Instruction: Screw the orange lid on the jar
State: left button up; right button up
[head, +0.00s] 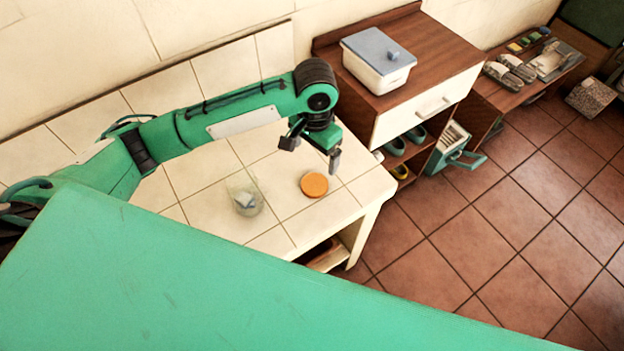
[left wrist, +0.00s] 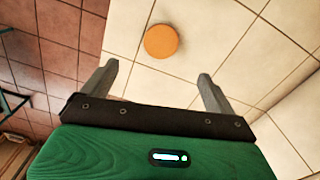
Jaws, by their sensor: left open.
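The orange lid (head: 314,184) lies flat on the white tiled counter (head: 290,228), near its right end. It also shows in the left wrist view (left wrist: 161,41), beyond the fingertips and between their lines. The clear jar (head: 245,198) stands on the counter to the left of the lid, with something pale blue inside it. The jar's top appears open. My left gripper (head: 312,154) is above the counter, just behind the lid and apart from it. In the left wrist view my left gripper (left wrist: 157,72) has its two fingers spread wide with nothing between them. My right gripper is not in view.
A brown wooden cabinet (head: 440,50) stands right of the counter, with a white box with a grey lid (head: 378,58) on top. A low bench (head: 530,65) with shoes is further right. Open floor (head: 460,240) lies right of the counter. The counter around the lid is clear.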

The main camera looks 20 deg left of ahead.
pick_arm(q)
jog(key=p, duration=0.2)
send_over(313, 186)
notch_tip(313, 186, down, 8)
jog(key=shift+d+r, duration=0.1)
jog(key=shift+r, duration=0.05)
jog(key=shift+w+f, duration=0.1)
jog(key=shift+f, duration=0.55)
notch_tip(313, 186, down, 4)
jog(key=shift+r+p, duration=0.2)
jog(key=shift+p, duration=0.6)
jog(key=shift+f, duration=0.65)
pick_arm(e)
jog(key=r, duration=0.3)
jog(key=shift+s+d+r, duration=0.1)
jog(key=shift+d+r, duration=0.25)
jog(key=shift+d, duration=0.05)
